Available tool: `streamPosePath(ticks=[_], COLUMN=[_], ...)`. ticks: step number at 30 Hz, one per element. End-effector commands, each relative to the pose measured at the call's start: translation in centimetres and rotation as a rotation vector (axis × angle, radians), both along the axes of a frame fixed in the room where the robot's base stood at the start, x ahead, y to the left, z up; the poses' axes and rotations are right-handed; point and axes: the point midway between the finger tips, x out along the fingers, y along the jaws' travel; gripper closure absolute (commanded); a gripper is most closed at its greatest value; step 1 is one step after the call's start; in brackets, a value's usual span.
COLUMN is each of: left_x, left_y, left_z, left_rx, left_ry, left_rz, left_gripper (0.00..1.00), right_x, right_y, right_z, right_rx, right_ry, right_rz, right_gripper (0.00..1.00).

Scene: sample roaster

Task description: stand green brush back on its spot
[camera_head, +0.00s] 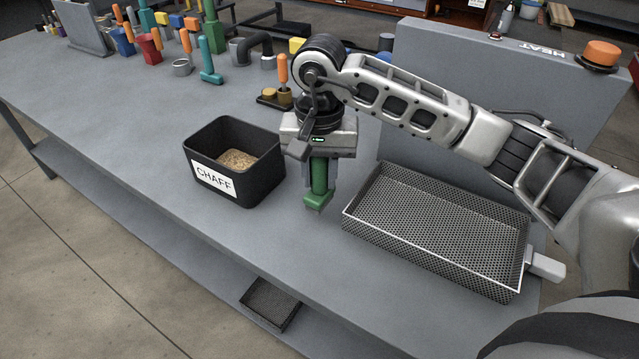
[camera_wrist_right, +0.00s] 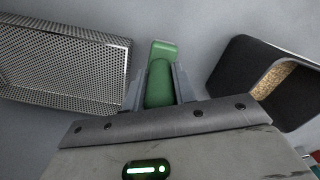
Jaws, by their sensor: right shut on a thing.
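The green brush (camera_head: 318,182) is in my right gripper (camera_head: 318,172), which is shut on it. It hangs upright between the chaff box and the perforated tray, over the grey bench. I cannot tell whether its lower end touches the bench. In the right wrist view the green brush (camera_wrist_right: 160,75) lies between the two fingers of the right gripper (camera_wrist_right: 158,85). The brush's upper part is hidden by the gripper. Its spot cannot be made out for certain. My left gripper is not in view.
The black chaff box (camera_head: 262,185) stands to the left of the brush, with chaff inside. The perforated metal tray (camera_head: 352,222) lies to the right. Several coloured tools and cups, including a teal brush (camera_head: 207,62), stand at the back left. A grey panel (camera_head: 440,75) labelled HEAT stands behind.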

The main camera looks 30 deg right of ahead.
Motion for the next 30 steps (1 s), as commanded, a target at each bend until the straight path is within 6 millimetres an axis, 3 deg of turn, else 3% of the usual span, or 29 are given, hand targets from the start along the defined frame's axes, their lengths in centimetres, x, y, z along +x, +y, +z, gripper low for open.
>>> streamPosePath(ticks=[6, 18, 19, 21, 30], left_x=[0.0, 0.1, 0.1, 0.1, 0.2], left_y=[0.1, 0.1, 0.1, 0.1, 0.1], left_z=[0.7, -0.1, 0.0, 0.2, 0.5], left_rx=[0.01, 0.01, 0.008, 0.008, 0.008], left_ry=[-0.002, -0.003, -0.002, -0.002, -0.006], left_rz=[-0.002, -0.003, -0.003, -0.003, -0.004], left_gripper=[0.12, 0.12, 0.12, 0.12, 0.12], right_x=[-0.1, 0.0, 0.0, 0.0, 0.0], right_y=[0.1, 0.0, 0.0, 0.0, 0.0], right_z=[-2.8, -3.5, -3.5, -3.4, -3.2], right_rx=[0.001, 0.001, 0.0, 0.001, 0.001], right_ry=[0.003, -0.001, 0.0, 0.001, 0.001], right_rz=[0.0, 0.0, 0.0, 0.0, 0.0], right_gripper=[1.0, 1.0, 0.71, 0.52, 0.52])
